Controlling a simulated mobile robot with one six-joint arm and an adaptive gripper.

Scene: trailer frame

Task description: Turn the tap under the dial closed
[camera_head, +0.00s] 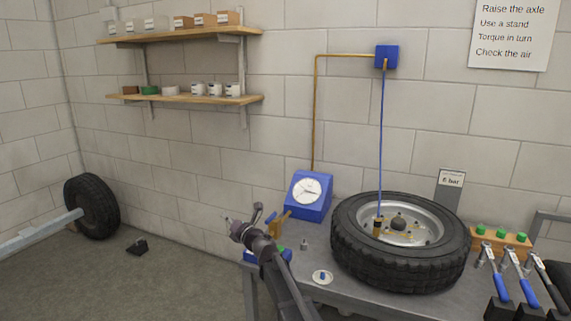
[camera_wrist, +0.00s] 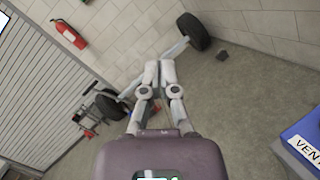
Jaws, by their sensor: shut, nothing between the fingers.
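The blue dial box (camera_head: 322,208) with its white round dial (camera_head: 306,191) stands on the bench against the wall. The tap does not show in the wrist view.
A wheel (camera_head: 345,256) lies on the bench, right of the dial box. A blue box marked VENT (camera_wrist: 303,145) is at the right of the wrist view. A small dish (camera_head: 322,278) lies on the bench front.

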